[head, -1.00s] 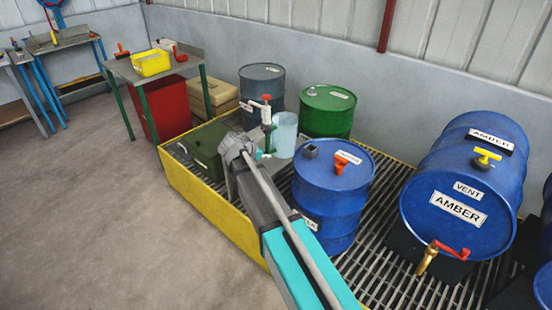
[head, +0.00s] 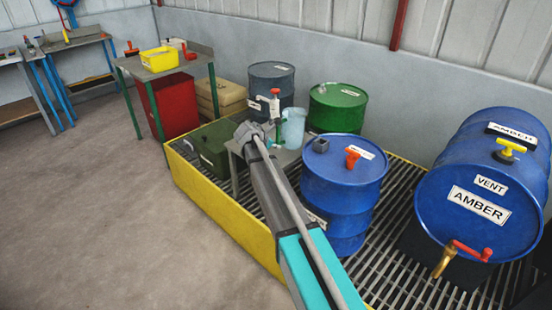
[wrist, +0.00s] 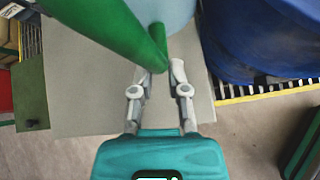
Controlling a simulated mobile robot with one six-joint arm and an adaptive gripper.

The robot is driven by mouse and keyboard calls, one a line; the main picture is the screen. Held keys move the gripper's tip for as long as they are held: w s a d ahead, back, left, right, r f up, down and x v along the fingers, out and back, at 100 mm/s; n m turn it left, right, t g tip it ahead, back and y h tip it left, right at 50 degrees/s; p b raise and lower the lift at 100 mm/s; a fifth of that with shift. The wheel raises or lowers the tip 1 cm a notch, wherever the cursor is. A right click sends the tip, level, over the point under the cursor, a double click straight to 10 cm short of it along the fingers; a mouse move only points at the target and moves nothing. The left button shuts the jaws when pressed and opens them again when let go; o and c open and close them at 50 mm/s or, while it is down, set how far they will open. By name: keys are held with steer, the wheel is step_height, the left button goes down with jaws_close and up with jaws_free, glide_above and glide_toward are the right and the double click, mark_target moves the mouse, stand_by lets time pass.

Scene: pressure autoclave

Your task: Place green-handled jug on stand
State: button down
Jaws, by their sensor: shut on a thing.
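The jug has a pale blue body (head: 293,128) and a green handle (wrist: 158,45). My gripper (wrist: 160,72) is shut on the lower part of the handle, with one finger on each side. In the head view the gripper (head: 270,133) is partly hidden by my wrist. The grey stand (head: 236,168) is a small flat-topped table beneath the jug. Its top (wrist: 85,75) also shows below the fingers in the wrist view. I cannot tell whether the jug's base touches the stand; only part of the jug's body (wrist: 180,12) shows there.
A blue drum (head: 341,205) stands close right of the stand, with green (head: 338,110) and grey (head: 272,82) drums behind. A dark green box (head: 202,148) is at left. A yellow-edged grated tray (head: 215,200) surrounds them. Floor at left is clear.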

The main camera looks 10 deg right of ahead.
steer(key=shift+w+d+f, duration=0.1)
steer(key=shift+w+f, duration=0.25)
steer(key=shift+f, duration=0.1)
steer(key=shift+w+f+b, duration=0.45)
steer(key=shift+f+b, duration=0.3)
steer(key=shift+b, duration=0.25)
steer(key=shift+f+b, duration=1.25)
steer(key=c, duration=0.6)
jaws_free()
steer(key=shift+c, duration=0.2)
